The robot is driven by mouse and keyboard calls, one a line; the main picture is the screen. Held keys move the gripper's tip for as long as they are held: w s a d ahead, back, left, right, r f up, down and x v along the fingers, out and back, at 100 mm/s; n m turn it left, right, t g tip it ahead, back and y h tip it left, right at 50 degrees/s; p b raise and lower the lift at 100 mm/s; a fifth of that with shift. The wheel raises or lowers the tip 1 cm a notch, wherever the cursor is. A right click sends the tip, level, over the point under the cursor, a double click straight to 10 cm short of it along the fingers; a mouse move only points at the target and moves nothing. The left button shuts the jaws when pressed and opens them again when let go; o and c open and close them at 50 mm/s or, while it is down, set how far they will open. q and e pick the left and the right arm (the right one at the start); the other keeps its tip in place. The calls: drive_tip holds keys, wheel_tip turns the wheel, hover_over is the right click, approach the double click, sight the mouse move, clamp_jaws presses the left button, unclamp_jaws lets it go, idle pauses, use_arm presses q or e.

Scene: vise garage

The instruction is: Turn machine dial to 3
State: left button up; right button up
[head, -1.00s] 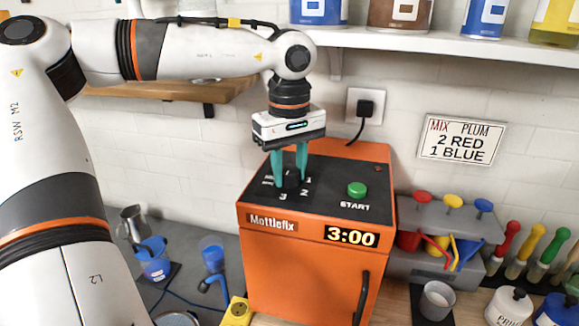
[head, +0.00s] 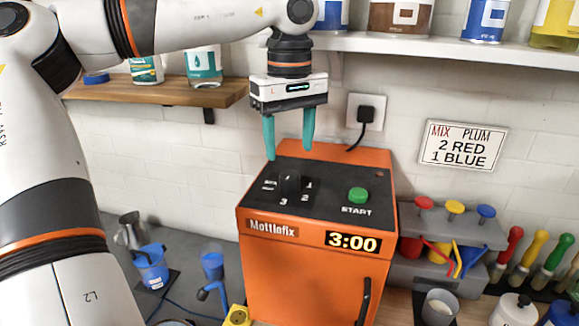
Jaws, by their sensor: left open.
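The orange machine (head: 305,268), labelled Mottlefix, stands in the middle of the head view. Its black dial (head: 290,182) is on the left of the dark top panel, with the numbers 1, 2 and 3 around it. The exact direction of its pointer is hard to tell. The display (head: 353,241) reads 3:00. My left gripper (head: 290,153) is above the dial, open and empty, with its teal fingers apart and clear of the dial. My right gripper is not in view.
A green START button (head: 358,195) is right of the dial. A white shelf (head: 420,44) with cans is above, and a wooden shelf (head: 170,95) is at left. A grey dispenser (head: 450,228) and bottles stand at right.

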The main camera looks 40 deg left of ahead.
sight(290, 174)
use_arm(q)
wheel_tip(290, 174, up, 6)
drive_tip(key=shift+f, duration=0.15)
idle(0.6)
